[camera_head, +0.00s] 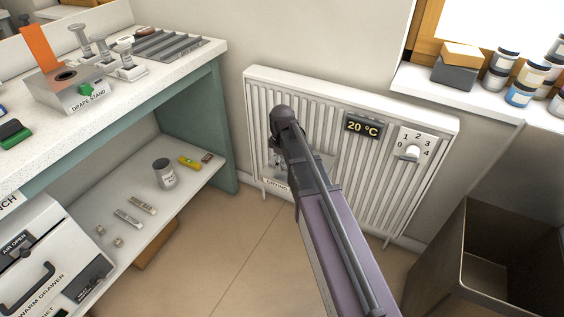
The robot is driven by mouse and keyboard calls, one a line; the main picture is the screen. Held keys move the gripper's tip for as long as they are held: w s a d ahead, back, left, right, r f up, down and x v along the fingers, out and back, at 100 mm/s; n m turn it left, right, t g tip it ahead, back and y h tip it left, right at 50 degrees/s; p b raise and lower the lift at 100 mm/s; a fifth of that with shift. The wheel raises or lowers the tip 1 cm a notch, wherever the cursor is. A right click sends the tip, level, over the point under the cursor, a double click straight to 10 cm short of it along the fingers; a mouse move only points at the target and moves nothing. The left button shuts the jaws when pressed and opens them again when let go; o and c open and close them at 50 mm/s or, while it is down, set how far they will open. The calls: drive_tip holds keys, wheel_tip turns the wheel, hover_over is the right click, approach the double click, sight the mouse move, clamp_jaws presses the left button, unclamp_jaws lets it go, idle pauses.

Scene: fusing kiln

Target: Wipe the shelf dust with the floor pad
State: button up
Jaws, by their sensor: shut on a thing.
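The lower shelf (150,222) of the workbench is white and shows at the left. I cannot make out dust on it. A grey lidded jar (164,173), a yellow-green bar (189,162), a few small flat pieces (129,217) and small metal bits lie on it. No floor pad can be picked out; part of the floor (245,250) is hidden behind my arm. My arm reaches up from the bottom edge to a dark joint in front of the radiator.
A white radiator (375,190) with a 20 °C display stands against the wall. A dark open bin (480,262) is at lower right. Jars (520,95) stand on the sill. The bench top holds a drape stand (75,93). A warm drawer unit (35,255) is lower left.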

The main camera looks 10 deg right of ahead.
drive_tip(key=shift+r+p, duration=0.95)
drive_tip(key=shift+r, duration=0.3)
drive_tip(key=shift+r, duration=0.1)
drive_tip(key=shift+r+p, duration=1.35)
drive_tip(key=shift+p, duration=0.15)
